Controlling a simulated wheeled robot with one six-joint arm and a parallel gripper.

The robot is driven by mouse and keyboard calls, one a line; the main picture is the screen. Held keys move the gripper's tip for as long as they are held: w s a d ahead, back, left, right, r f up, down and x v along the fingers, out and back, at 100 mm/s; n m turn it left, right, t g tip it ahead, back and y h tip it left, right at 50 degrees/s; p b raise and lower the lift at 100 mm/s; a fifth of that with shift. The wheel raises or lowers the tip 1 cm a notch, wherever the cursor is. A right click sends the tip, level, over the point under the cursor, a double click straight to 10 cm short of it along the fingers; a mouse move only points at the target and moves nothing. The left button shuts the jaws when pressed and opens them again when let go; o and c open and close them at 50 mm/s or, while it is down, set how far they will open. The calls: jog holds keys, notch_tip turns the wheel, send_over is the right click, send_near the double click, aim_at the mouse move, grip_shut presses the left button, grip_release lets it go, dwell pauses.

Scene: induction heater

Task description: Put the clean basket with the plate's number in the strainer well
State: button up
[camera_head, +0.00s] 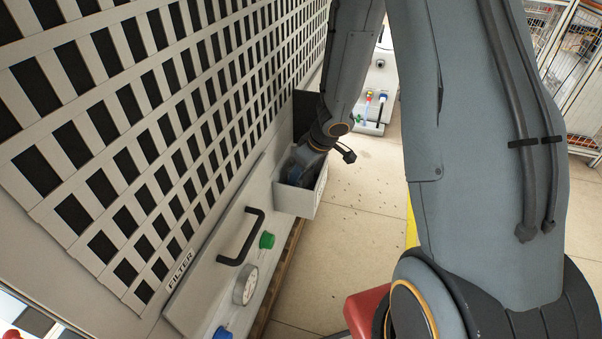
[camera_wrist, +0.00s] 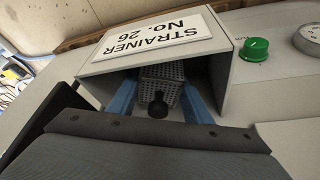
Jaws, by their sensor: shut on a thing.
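The strainer well (camera_head: 298,199) is an open grey box on the side of the machine. It also shows in the wrist view (camera_wrist: 225,75), with a white plate (camera_wrist: 160,42) reading "STRAINER No. 26", upside down there. A grey mesh basket (camera_wrist: 160,73) with a black knob (camera_wrist: 158,104) is inside the well's walls. My gripper (camera_wrist: 160,88) reaches into the well, its blue fingers on both sides of the basket and shut on it. In the head view my gripper (camera_head: 298,176) is partly hidden by the well's wall. I see no number on the basket, and its underside is hidden.
Beside the well are a green knob (camera_head: 267,240), a gauge (camera_head: 245,286), a black handle (camera_head: 241,237) and a "FILTER" label (camera_head: 180,269). A dark panel (camera_head: 304,108) stands behind the well. A slatted grille (camera_head: 150,120) rises at left. Open floor (camera_head: 355,205) lies to the right.

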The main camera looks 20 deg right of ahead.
jog(key=shift+f, duration=0.5)
jog(key=o, duration=1.1)
jog(key=s+d+r+m+h+p, duration=0.1)
jog(key=s+r+h+p, duration=0.15)
jog(key=r, duration=0.65)
jog(key=s+d+r+m+t+h+p, duration=0.1)
jog(key=s+r+p, duration=0.2)
jog(key=r, duration=0.6)
jog(key=s+d+r+m+h+p, duration=0.1)
jog(key=s+r+p, duration=0.2)
jog(key=r, duration=0.6)
jog(key=s+a+r+g+y, duration=0.1)
jog(key=s+a, duration=0.2)
jog(key=s, duration=0.3)
jog(key=s+a+r+m+g, duration=0.1)
jog(key=s+a+r+g, duration=0.1)
jog(key=s+a, duration=0.2)
jog(key=s+a+r+g+y, duration=0.1)
jog(key=s+a, duration=0.3)
jog(key=s, duration=0.6)
jog(key=shift+s+r+g+y, duration=0.15)
jog(key=shift+r+g+y, duration=0.2)
jog(key=shift+r, duration=0.35)
